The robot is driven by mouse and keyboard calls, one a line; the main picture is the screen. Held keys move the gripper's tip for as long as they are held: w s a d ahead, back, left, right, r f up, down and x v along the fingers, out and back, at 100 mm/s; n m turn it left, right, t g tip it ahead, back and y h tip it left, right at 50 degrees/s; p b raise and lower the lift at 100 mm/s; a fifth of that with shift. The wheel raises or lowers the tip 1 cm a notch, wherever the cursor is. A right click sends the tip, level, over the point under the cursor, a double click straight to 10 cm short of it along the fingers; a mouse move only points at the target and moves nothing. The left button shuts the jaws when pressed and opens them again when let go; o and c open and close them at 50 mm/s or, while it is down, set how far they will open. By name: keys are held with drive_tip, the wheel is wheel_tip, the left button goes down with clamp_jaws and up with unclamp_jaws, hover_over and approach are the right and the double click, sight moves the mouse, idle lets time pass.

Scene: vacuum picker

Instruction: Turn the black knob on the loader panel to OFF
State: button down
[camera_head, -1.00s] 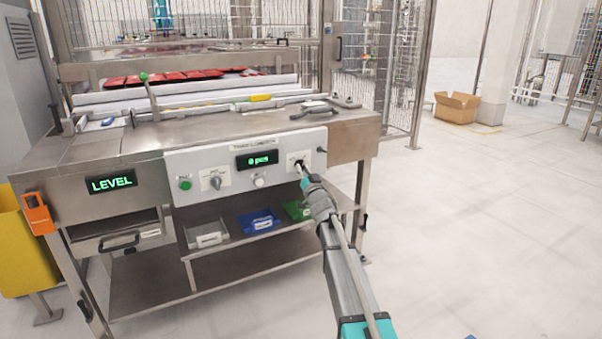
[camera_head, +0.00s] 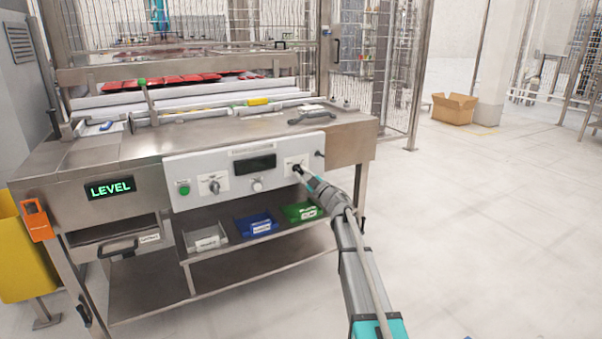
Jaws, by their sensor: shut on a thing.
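The loader panel (camera_head: 230,190) is a light grey plate on the front of the steel workbench. The black knob (camera_head: 296,167) is at its right end, mostly hidden by my gripper. My gripper (camera_head: 299,171) is shut on the knob, with my arm reaching up to it from the lower right. The knob's pointer and its label are too small and covered to read. The panel's small display (camera_head: 256,163) is dark.
The panel also carries a green button (camera_head: 184,190), a grey selector (camera_head: 215,187) and a white knob (camera_head: 257,185). Small bins stand on the shelf below, including a blue bin (camera_head: 257,225). A LEVEL display (camera_head: 110,188) glows at left.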

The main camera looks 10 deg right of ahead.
drive_tip(key=shift+w+a+r+n, duration=0.1)
drive_tip(key=shift+w+r+n, duration=0.05)
drive_tip(key=shift+n, duration=0.55)
drive_tip(key=shift+g+y, duration=0.3)
drive_tip(key=c, duration=0.6)
unclamp_jaws()
drive_tip(key=shift+s, duration=0.3)
